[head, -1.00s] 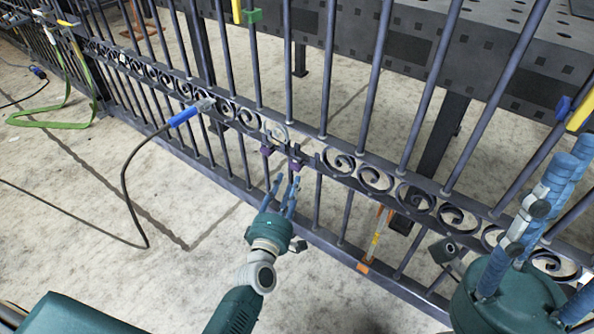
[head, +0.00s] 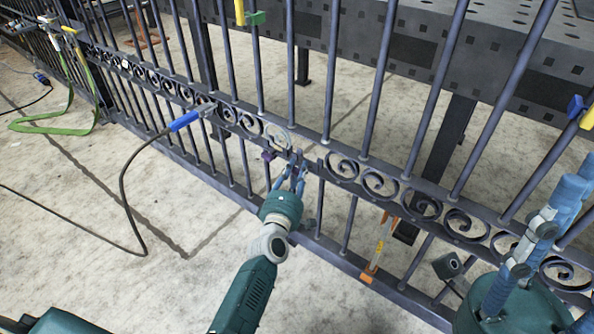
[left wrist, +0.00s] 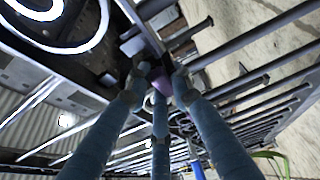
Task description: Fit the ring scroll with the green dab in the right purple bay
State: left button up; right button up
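My left gripper (head: 292,168) is at the gate's scroll band, its blue fingers up against the bars. In the left wrist view its fingertips (left wrist: 160,82) stand apart around a purple piece (left wrist: 158,86); I cannot tell whether they touch it. A second purple piece (head: 268,155) shows just left of the fingers. A pale ring scroll (head: 277,136) sits in the band just above and left of my fingers; I make out no green dab on it. The right purple bay is mostly hidden behind my fingers. My right gripper (head: 560,195) is at the right edge, away from the gate gap; its closure is unclear.
The gate (head: 365,165) runs diagonally across, with a row of dark scrolls. A blue-handled tool (head: 184,121) with a black cable is left of my gripper. An orange tool (head: 380,245) leans on the lower rail. A perforated steel table (head: 490,60) stands behind.

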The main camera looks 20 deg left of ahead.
pick_arm(q)
jog(key=shift+s+a+p, duration=0.3)
jog(key=shift+s+p, duration=0.15)
jog(key=shift+s, duration=0.4)
jog(key=shift+s+a+p, duration=0.3)
jog(key=shift+s+p, duration=0.1)
jog(key=shift+s, duration=0.4)
jog(key=shift+s+a+p, duration=0.3)
jog(key=shift+s+p, duration=0.15)
jog(key=shift+s, duration=0.4)
grip_shut()
jog(key=o, duration=0.7)
grip_release()
jog(key=shift+s, duration=0.1)
jog(key=s, duration=1.2)
jog(key=shift+d, duration=0.25)
jog(key=shift+w, duration=0.1)
